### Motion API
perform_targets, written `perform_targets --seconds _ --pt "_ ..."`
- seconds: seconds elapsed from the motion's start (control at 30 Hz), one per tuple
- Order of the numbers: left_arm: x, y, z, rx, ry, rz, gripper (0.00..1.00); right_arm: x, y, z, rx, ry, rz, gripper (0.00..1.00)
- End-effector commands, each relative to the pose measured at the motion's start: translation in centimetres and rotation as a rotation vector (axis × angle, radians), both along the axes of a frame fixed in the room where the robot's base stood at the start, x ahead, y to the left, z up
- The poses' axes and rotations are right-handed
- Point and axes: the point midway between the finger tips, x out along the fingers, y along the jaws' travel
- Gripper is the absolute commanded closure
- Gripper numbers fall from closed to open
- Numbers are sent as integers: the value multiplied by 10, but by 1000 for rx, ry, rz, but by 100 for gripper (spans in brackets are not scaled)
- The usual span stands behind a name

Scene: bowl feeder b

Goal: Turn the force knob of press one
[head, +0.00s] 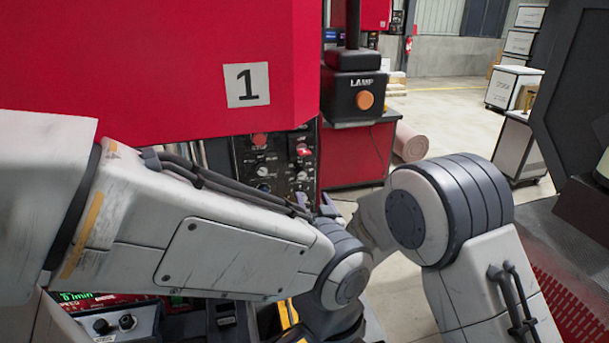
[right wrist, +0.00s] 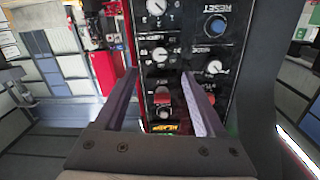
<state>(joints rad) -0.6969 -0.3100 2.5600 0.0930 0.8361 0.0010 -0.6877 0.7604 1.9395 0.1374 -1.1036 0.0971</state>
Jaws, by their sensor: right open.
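Press one is the red machine (head: 160,70) with a "1" label in the head view. Its black control panel (head: 245,155) is partly hidden by my arm. The right wrist view shows the panel close up: white-faced knobs at the top (right wrist: 155,7), middle (right wrist: 159,54) and right (right wrist: 213,67), and a red switch (right wrist: 162,97). I cannot read which knob is marked force. My right gripper (right wrist: 158,74) is open and empty, facing the panel, its fingertips to either side of the middle knob's column; contact cannot be told. Its fingertips barely show in the head view (head: 326,203). My left gripper is not visible.
A blue RESET button (right wrist: 215,28) is at the panel's upper right. A black LAMP box (head: 350,97) with an orange button stands on a red cabinet (head: 352,155) right of the panel. A small console (head: 110,322) with a green display sits below my left arm. Open floor lies behind.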

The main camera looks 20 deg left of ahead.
Motion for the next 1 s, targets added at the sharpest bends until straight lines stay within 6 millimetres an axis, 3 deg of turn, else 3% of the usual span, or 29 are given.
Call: perform_targets --seconds 0.17,0.7,1.0 --pt "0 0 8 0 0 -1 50 11 6 4 20 -28 -3 28" --pt "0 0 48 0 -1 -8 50 78 48 3 15 -26 -4 28" --pt "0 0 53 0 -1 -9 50 90 56 2 15 -24 -4 28"
